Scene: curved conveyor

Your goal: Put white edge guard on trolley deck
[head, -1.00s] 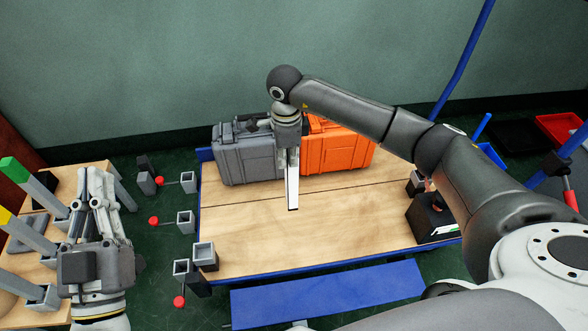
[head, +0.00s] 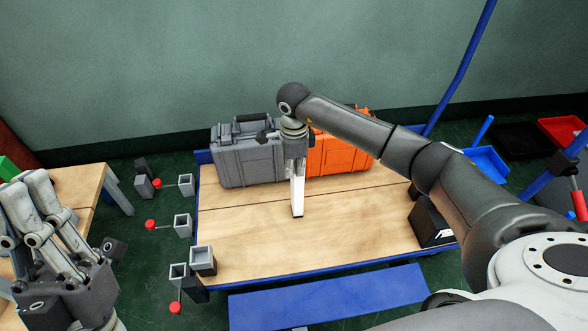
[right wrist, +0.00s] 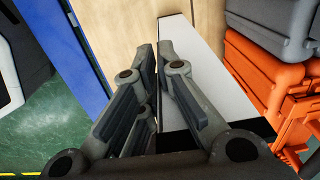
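The white edge guard (head: 298,191) is a long white strip with a dark end. It hangs from my right gripper (head: 295,161) over the middle of the trolley deck (head: 350,225), in front of the cases. In the right wrist view the guard (right wrist: 218,75) runs between the fingers of the right gripper (right wrist: 163,88), which are closed on it. I cannot tell whether its lower end touches the wooden deck. My left gripper (head: 28,192) is at the lower left, near the side table; its fingertips are unclear.
A grey case (head: 246,158) and an orange case (head: 338,153) stand at the deck's back. A black box (head: 430,224) sits at its right edge. Grey square holders with red knobs (head: 151,224) line the left side. The front deck is clear.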

